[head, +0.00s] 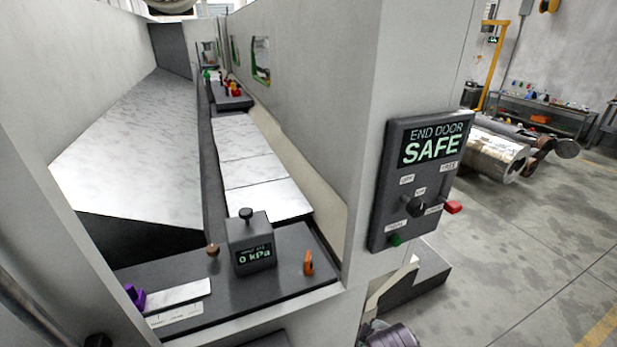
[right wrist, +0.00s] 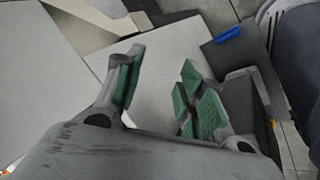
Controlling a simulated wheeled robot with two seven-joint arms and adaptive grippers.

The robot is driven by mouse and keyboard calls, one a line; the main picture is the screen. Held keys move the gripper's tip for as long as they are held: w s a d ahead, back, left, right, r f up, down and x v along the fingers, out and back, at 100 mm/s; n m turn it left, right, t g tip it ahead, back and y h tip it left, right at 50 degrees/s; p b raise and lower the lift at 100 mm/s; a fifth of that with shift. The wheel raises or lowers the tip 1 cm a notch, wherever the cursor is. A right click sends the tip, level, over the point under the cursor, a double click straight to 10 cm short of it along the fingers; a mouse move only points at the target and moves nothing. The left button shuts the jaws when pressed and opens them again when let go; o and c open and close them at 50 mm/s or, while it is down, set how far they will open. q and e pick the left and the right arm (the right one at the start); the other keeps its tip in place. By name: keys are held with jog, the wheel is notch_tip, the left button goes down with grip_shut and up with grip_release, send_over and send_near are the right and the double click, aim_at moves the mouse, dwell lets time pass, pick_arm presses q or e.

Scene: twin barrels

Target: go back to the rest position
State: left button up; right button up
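My right gripper (right wrist: 162,82) shows in the right wrist view with its two green-padded fingers spread wide apart. Nothing is held between them; a pale flat surface (right wrist: 160,105) lies behind the gap. I cannot tell whether the fingers touch anything. In the head view, a grey rounded part that looks like my right arm shows at the bottom edge, right of centre, below the door panel, and its fingers are hidden there. My left gripper is in neither view.
The end door panel (head: 422,180) reads SAFE on the white cabinet's corner post. Inside are a gauge box (head: 252,245) reading 0 kPa, an orange knob (head: 308,264) and a purple piece (head: 135,295). Open floor (head: 520,260) lies to the right, with metal cylinders (head: 492,155) behind.

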jog(key=shift+s+d+m+g+y, duration=0.6)
jog(key=shift+s+d+m+g, duration=0.5)
jog(key=shift+s+d+m, duration=2.65)
jog(key=s+a+f+m+g+b, duration=0.1)
jog(key=s+f+m+b, duration=0.15)
jog(key=f, duration=3.35)
jog(key=s+d+f, duration=0.1)
jog(key=s+f, duration=0.9)
jog(key=s, duration=0.1)
jog(key=s+d+f+g+b, duration=0.1)
jog(key=s+d+f, duration=0.1)
jog(key=s+f, duration=0.8)
jog(key=shift+s+d+f+n+g, duration=0.3)
jog(key=shift+s+n, duration=0.1)
jog(key=shift+s, duration=0.55)
